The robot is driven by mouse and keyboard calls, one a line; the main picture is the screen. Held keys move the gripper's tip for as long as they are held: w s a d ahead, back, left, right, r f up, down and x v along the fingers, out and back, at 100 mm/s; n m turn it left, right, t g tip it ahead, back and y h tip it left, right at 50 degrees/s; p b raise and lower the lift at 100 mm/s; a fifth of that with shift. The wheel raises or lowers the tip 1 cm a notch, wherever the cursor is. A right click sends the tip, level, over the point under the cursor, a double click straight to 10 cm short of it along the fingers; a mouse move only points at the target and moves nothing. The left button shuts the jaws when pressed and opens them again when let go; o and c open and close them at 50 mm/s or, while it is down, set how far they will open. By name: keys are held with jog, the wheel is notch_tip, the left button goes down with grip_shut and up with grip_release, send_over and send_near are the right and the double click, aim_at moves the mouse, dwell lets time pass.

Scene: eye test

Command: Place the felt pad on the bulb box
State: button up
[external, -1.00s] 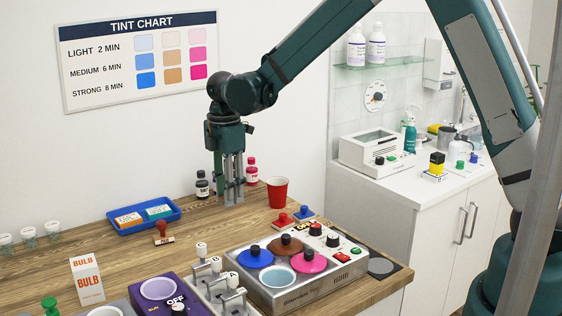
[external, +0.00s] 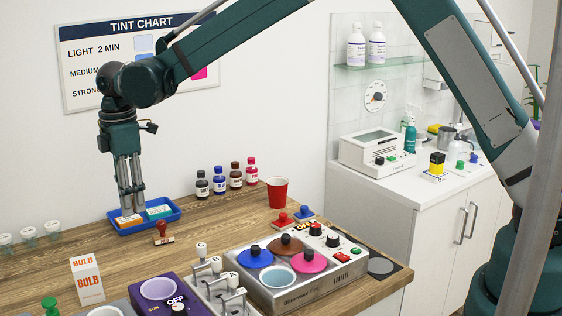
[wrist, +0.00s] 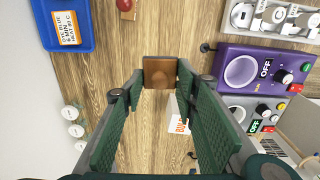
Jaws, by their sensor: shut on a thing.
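A brown square piece, apparently the felt pad (wrist: 160,72), is held between the fingertips of my gripper (wrist: 160,80) in the wrist view. My gripper (external: 130,213) is shut on it, raised above the counter, and overlaps the blue tray in the external view. The pad cannot be made out there. The bulb box (external: 87,281), white with orange lettering, stands upright on the counter at lower left. In the wrist view the bulb box (wrist: 179,122) is lower than the pad, apart from it and partly hidden by a finger.
A blue tray (external: 172,217) holds orange and teal packets. A red stamp (external: 163,236) lies beside it. A purple warmer (external: 150,306) stands right of the bulb box, and small glass cups (external: 29,235) stand at left. Bare wood (external: 110,246) lies between tray and box.

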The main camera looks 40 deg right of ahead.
notch_tip(320, 180, up, 4)
jog(key=p, duration=0.1)
send_over(80, 263)
jog(key=shift+f, duration=0.1)
jog(key=shift+f, duration=3.1)
jog(key=shift+f+p, duration=0.35)
jog(key=shift+f, duration=1.5)
jog(key=shift+f, duration=0.15)
jog(key=o, duration=0.8)
